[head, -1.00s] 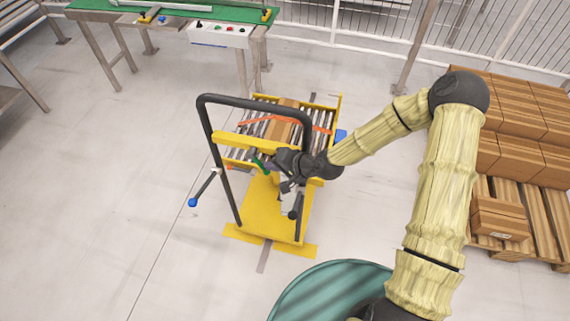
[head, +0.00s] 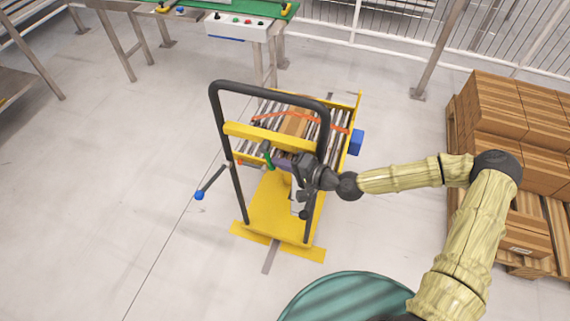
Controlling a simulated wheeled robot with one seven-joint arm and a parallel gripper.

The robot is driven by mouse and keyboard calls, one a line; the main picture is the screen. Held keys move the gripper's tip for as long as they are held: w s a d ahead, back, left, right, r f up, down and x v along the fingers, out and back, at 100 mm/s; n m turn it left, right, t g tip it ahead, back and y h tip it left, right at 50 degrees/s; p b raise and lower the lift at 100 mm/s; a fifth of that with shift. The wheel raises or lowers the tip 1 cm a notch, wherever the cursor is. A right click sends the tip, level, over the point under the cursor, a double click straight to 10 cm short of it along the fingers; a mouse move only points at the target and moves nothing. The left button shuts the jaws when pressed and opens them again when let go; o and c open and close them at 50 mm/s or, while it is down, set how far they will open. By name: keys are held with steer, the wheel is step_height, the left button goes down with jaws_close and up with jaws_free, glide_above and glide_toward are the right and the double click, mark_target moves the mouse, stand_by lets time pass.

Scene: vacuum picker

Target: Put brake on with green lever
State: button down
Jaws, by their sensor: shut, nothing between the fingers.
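The green lever (head: 268,157) is a small green handle just below the yellow crossbar of the yellow cart (head: 262,215), inside its black push-handle frame. My gripper (head: 281,164) is at the right part of that frame, its fingertips pointing left, close to the right side of the lever. The fingers look shut with nothing seen in them. I cannot tell whether they touch the lever. My gripper hides part of the cart behind it.
A lever with a blue knob (head: 200,195) sticks out at the cart's left. A cardboard box (head: 295,122) lies on the cart's rollers behind an orange strap. Stacked cartons (head: 505,110) stand on the right, a green conveyor table (head: 235,25) at the back. Floor on the left is clear.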

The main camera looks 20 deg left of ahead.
steer(key=shift+a+f+b, duration=0.55)
steer(key=shift+a+b, duration=0.1)
steer(key=shift+b, duration=0.3)
stand_by(0.4)
